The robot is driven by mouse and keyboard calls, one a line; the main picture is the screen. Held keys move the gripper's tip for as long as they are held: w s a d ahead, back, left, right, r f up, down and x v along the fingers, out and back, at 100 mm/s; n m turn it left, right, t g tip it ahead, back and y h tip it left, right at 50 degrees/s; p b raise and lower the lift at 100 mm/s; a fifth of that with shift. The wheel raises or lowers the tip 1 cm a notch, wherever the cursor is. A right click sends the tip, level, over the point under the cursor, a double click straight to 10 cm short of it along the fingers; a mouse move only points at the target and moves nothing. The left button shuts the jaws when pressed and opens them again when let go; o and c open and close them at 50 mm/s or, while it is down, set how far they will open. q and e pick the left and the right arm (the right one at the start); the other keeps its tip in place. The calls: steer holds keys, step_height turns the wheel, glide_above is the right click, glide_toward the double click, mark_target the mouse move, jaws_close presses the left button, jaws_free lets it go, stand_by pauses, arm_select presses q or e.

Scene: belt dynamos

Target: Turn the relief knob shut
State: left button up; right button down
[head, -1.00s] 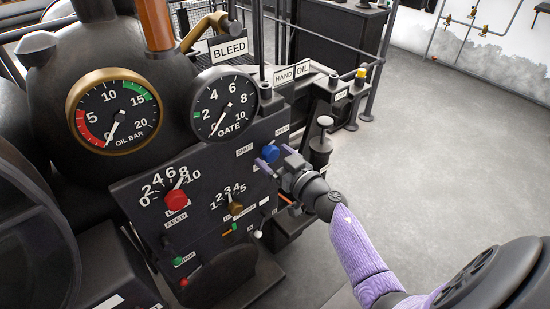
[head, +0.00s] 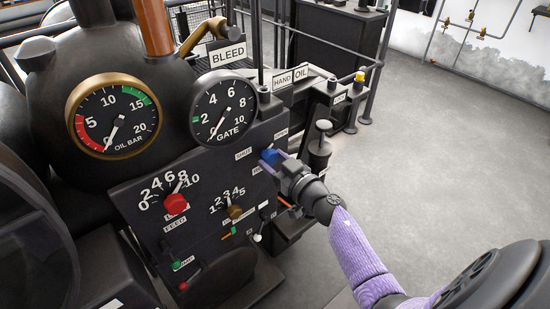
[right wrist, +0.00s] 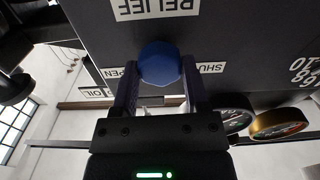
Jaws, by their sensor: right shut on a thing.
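The relief knob (head: 268,157) is blue and sits on the dark panel's upper right, between the SHUT label (head: 243,153) and the OPEN label (head: 281,133). My right gripper (head: 271,161) is shut on it. In the right wrist view the knob (right wrist: 159,62) shows between the two fingertips of the gripper (right wrist: 159,75), below an upside-down RELIEF label (right wrist: 155,8). The knob has no clear pointer mark, so I cannot tell its exact turn. My left gripper is not in view.
The panel (head: 205,210) also carries a red feed knob (head: 175,203), a brown knob (head: 235,212) and small levers. The gate gauge (head: 224,108) and oil gauge (head: 113,115) stand above. A black hand-oil plunger (head: 320,148) is close right of my gripper. Floor on the right is clear.

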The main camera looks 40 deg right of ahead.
steer(key=n, duration=0.5)
steer(key=shift+d+n+p, duration=0.1)
steer(key=shift+n+p, duration=0.2)
steer(key=shift+n, duration=0.1)
steer(key=n, duration=0.9)
steer(key=shift+r+b, duration=0.1)
steer(key=shift+b, duration=0.25)
steer(key=n, duration=0.4)
steer(key=shift+d+r+n+b, duration=0.1)
steer(key=shift+n+b, duration=0.2)
steer(key=shift+b, duration=0.05)
steer(key=n, duration=0.2)
steer(key=shift+r+n, duration=0.1)
steer(key=shift+n, duration=0.2)
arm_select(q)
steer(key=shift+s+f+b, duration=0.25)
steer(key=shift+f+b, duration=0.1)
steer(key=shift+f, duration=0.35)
arm_select(e)
steer(key=shift+w+n, duration=0.1)
steer(key=shift+n, duration=0.5)
steer(key=shift+r, duration=0.1)
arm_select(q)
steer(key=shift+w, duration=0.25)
